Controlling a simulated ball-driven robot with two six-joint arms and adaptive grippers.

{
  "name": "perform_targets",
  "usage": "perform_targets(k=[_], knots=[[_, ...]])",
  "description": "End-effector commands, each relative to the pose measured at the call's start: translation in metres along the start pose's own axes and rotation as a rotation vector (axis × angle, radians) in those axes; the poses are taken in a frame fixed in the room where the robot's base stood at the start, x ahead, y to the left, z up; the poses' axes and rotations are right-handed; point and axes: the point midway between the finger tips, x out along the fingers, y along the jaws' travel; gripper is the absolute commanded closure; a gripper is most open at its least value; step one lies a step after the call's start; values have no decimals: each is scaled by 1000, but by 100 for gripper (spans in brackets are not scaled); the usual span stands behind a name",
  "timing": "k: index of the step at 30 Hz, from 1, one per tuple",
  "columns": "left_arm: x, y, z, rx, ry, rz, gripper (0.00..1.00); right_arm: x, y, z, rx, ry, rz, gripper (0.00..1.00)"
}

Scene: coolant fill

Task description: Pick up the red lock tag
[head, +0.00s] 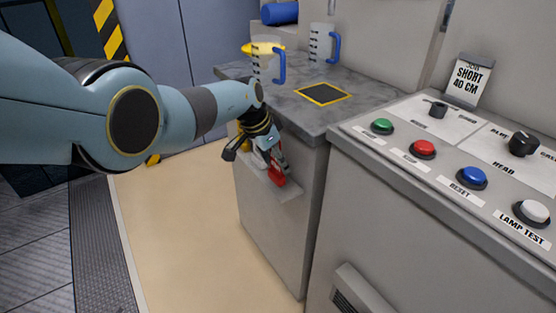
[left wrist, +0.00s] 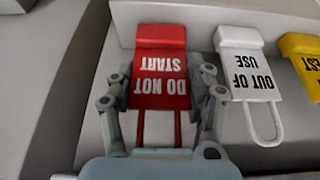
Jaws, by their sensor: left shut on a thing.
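The red lock tag (left wrist: 160,68), lettered "DO NOT START", shows in the left wrist view with its wire loop toward my gripper. In the head view the red tag (head: 277,176) is at the shelf on the side of the grey cabinet. My left gripper (left wrist: 162,88) is shut on the red tag, one finger at each side of it. In the head view the left gripper (head: 272,165) is at that shelf. A white "OUT OF USE" tag (left wrist: 248,65) hangs beside it, and a yellow tag (left wrist: 305,62) is partly cut off. My right gripper is not in view.
The shelf (head: 285,191) juts from the cabinet side. Clear jugs with blue handles (head: 321,45) stand on the countertop (head: 365,100). A control panel with coloured buttons (head: 424,149) is at right. The beige floor (head: 190,230) is clear.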

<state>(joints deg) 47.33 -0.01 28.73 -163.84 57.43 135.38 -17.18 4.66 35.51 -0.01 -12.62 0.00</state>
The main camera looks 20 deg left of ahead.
Motion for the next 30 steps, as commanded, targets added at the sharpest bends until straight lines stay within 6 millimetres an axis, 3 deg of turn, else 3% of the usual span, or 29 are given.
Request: perform_targets(k=[1,11,21,30], knots=[[-13,-1,-7,1,3,-2,75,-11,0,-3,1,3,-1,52],[-61,0,-26,1,2,-1,75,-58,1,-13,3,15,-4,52],[-90,0,59,1,-2,-1,75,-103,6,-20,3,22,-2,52],[-117,0,133,2,-2,-2,75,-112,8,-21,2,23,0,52]])
